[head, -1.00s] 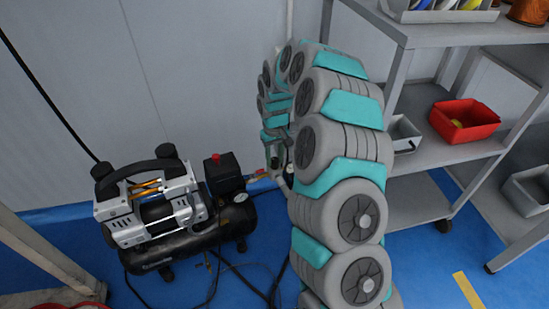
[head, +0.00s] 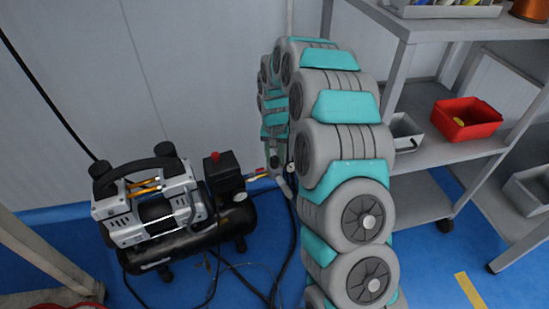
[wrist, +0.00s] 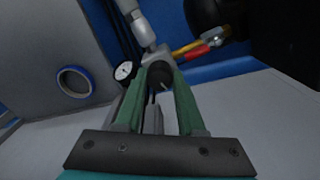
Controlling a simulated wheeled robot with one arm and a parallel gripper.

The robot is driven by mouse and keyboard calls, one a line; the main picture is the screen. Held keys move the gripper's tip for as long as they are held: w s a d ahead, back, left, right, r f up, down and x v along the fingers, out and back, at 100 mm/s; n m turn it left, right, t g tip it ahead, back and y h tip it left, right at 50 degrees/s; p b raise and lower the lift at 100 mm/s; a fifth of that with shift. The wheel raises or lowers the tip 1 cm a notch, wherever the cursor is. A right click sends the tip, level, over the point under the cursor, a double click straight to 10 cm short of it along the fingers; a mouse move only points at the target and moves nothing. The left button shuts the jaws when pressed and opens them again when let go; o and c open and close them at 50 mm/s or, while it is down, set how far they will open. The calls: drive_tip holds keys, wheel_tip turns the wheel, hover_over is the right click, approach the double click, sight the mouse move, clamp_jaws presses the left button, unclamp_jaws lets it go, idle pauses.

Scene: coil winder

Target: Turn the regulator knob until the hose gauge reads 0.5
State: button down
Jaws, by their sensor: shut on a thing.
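The regulator knob (wrist: 160,72) is dark and round, with a pale mark on its face. It sits between the fingertips of my gripper (wrist: 160,86) in the wrist view. My green fingers are shut on it from both sides. The hose gauge (wrist: 124,71) is a small white dial just left of the knob; its needle is too small to read surely. The gauge also shows as a pale spot beside my wrist in the head view (head: 291,168). In the head view my arm hides most of the regulator and the knob.
A compressor (head: 155,215) with its own gauge (head: 240,196) stands on the blue floor at left. Red and yellow fittings (wrist: 197,46) lie close to the regulator. A grey shelf cart (head: 440,160) with a red bin (head: 466,118) stands at right. Hoses run across the floor.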

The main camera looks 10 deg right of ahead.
sight(275, 158)
drive_tip(key=m, duration=0.4)
drive_tip(key=shift+m, duration=2.2)
drive_tip(key=c, duration=0.5)
unclamp_jaws()
drive_tip(key=shift+r, duration=0.1)
wheel_tip(275, 158, up, 8)
drive_tip(key=shift+f, duration=0.2)
